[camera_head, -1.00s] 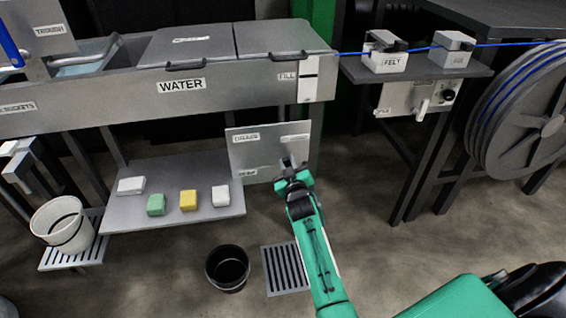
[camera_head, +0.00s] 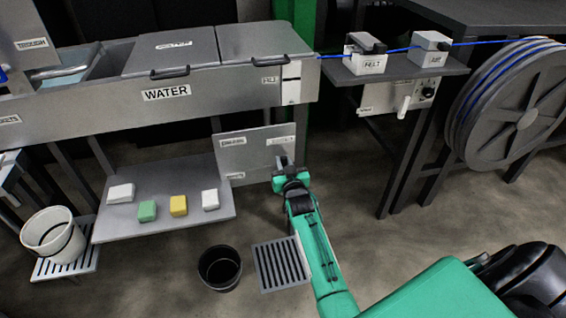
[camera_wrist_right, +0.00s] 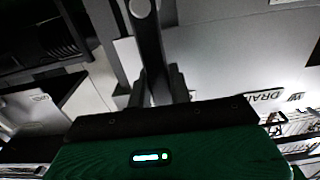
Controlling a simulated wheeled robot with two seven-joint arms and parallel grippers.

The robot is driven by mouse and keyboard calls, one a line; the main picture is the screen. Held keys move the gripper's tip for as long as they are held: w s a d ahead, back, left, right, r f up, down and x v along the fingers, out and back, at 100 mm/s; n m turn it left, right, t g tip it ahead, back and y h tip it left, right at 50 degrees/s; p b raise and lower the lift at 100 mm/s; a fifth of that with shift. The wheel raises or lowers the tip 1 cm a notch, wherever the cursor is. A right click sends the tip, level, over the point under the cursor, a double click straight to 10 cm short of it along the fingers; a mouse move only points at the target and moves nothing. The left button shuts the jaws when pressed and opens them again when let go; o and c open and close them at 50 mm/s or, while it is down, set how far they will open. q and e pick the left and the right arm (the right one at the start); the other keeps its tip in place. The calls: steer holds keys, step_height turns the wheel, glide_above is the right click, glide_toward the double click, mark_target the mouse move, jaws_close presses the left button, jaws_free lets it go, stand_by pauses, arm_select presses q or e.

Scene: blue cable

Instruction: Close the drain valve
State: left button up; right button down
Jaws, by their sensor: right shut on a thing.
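The drain panel (camera_head: 250,160) is a light grey plate with small labels, below the right part of the water trough. My right gripper (camera_head: 285,164) reaches up to the right part of this panel. In the right wrist view, its fingers (camera_wrist_right: 165,88) are shut on a grey bar-like valve lever (camera_wrist_right: 148,40) that runs up past a round pivot. Part of the word "DRAIN" (camera_wrist_right: 265,97) shows on a label beside it. The gripper hides much of the lever in the head view. My left gripper is not in view.
The water trough (camera_head: 110,105) stands above a low shelf (camera_head: 115,228) with several coloured blocks. A white bucket (camera_head: 52,236) is at left. A cable reel (camera_head: 515,110) stands at right.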

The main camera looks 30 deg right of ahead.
steer(key=shift+f, duration=0.1)
steer(key=c, duration=1.3)
jaws_free()
steer(key=shift+s, duration=0.1)
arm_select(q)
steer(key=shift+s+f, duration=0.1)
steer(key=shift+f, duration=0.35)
arm_select(e)
steer(key=v, duration=1.3)
steer(key=shift+s, duration=0.35)
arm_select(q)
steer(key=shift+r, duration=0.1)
